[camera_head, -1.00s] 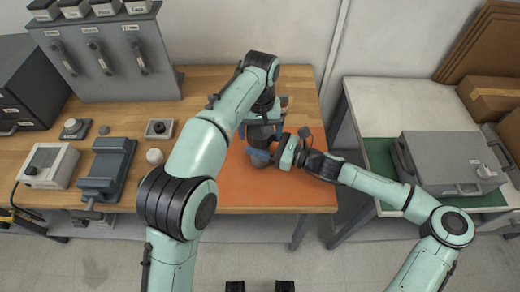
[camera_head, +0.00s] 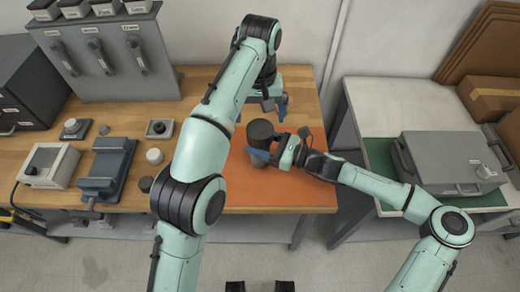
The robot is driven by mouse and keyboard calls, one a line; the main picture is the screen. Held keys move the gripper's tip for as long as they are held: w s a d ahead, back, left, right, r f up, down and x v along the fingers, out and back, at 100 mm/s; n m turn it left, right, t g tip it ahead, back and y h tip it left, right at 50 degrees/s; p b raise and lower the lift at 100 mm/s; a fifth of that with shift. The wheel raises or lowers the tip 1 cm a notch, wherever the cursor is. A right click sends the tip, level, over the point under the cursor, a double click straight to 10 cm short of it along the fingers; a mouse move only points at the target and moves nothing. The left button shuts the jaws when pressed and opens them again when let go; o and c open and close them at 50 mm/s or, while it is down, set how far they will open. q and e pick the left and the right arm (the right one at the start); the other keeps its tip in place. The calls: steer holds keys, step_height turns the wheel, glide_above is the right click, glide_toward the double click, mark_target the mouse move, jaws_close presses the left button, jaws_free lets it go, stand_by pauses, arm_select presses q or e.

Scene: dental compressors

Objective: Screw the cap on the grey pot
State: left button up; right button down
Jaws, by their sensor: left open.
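The grey pot (camera_head: 259,180) stands upright on the orange mat (camera_head: 300,190). A dark round piece that looks like the cap (camera_head: 261,131) sits on its top; I cannot tell how tightly it is seated. My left gripper (camera_head: 262,113) is open and empty, just behind and above the pot, its blue fingers apart on either side. My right gripper (camera_head: 262,156) reaches in from the right, with a blue finger across the front of the pot. It appears shut on the pot's side; its far finger is hidden.
A grey vise (camera_head: 108,165), a white-faced box (camera_head: 48,165), a white round piece (camera_head: 154,156) and a dark round piece (camera_head: 146,184) are on the wooden bench to the left. A grey case (camera_head: 445,160) lies on the right table. The mat's right part is clear.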

steer(key=shift+c, duration=0.7)
jaws_free()
steer(key=v, duration=1.3)
steer(key=shift+d, duration=0.2)
